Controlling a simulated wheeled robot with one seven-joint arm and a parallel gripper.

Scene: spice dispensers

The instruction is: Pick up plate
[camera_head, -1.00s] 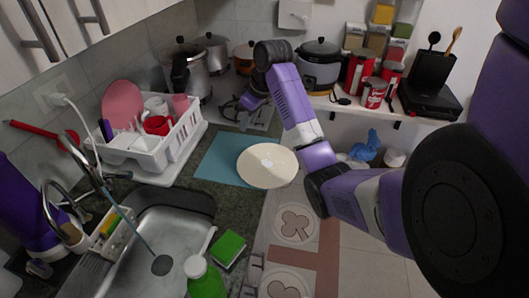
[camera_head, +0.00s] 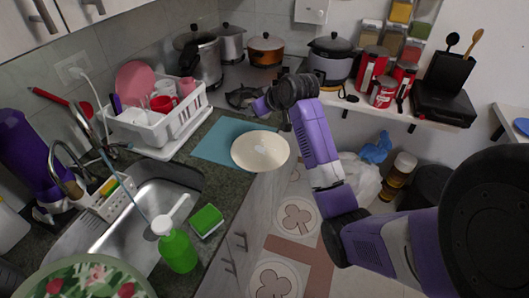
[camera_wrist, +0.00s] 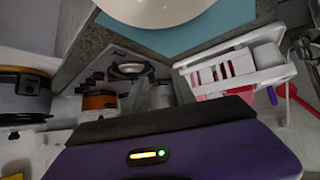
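A cream round plate (camera_head: 260,151) lies on a blue mat (camera_head: 213,146) on the counter, overhanging the mat's right side near the counter edge. Its rim also shows at the top of the wrist view (camera_wrist: 155,8). My gripper (camera_head: 260,106) is just beyond the plate in the head view, apart from it as far as I can see. Its fingers cannot be made out; the wrist view shows mainly its purple body. A floral plate (camera_head: 85,280) shows at the bottom left, and a pink plate (camera_head: 136,80) stands in the dish rack.
The white dish rack (camera_head: 150,128) stands left of the mat. The sink (camera_head: 140,205), a green bottle (camera_head: 176,248) and a green sponge (camera_head: 207,220) are nearer. A stove with pots (camera_head: 265,48) is behind. A shelf with red cans (camera_head: 383,92) is at the right.

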